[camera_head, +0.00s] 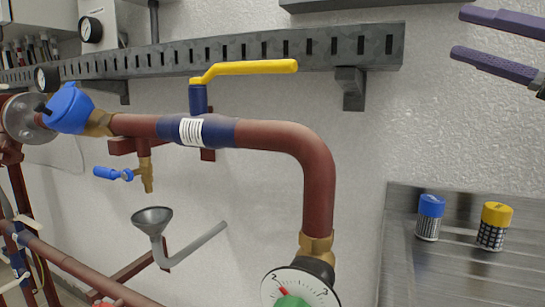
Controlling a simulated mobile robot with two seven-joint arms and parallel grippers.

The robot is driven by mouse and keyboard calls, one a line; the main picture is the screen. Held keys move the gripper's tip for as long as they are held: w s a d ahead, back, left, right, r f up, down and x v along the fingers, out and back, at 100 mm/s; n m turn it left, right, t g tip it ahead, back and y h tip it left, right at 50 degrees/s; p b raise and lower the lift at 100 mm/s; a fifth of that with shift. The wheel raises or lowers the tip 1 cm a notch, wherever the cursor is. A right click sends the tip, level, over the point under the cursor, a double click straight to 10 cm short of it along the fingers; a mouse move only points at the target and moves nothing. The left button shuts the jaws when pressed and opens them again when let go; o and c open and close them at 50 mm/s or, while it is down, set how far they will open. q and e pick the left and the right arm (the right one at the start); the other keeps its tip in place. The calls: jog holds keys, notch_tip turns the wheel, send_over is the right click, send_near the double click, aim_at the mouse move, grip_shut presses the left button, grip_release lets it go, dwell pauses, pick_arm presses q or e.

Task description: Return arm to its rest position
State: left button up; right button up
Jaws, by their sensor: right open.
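My right gripper (458,32) comes in from the upper right edge of the head view. Its two dark purple fingers are spread apart and point left, with nothing between them. The rest of my right arm is out of the picture. The gripper shows against the white wall, apart from the pipework and to the right of the slotted rail. My left gripper is not in view.
A slotted grey rail (375,46) crosses the wall. Below it run a red-brown pipe (317,175), a yellow lever (245,68), a funnel (152,217) and a gauge (318,286). A blue-capped container (428,218) and a yellow-capped one (493,227) stand on a metal surface (420,278).

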jog(key=s+a+f+m+g+h+p, duration=0.25)
jog(key=s+f+m+h+p, duration=0.45)
jog(key=m, duration=0.8)
jog(key=s+a+f+m+g+h+p, duration=0.25)
jog(key=s+f+m+h+p, duration=0.45)
jog(key=m, duration=0.8)
jog(key=s+a+r+m+g+p, duration=0.15)
jog(key=s+g+p, duration=0.25)
jog(key=s, duration=0.4)
jog(key=s+a+r+m+g+p, duration=0.1)
jog(key=s+a+m+g+p, duration=0.2)
jog(key=s, duration=0.5)
pick_arm(q)
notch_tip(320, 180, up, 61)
jog(key=p, duration=3.7)
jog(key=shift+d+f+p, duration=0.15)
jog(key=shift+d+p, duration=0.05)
jog(key=shift+p, duration=0.1)
pick_arm(e)
notch_tip(320, 180, up, 37)
jog(key=d, duration=0.1)
jog(key=shift+w+r+h, duration=0.15)
jog(key=shift+w+h, duration=0.1)
jog(key=shift+h, duration=0.05)
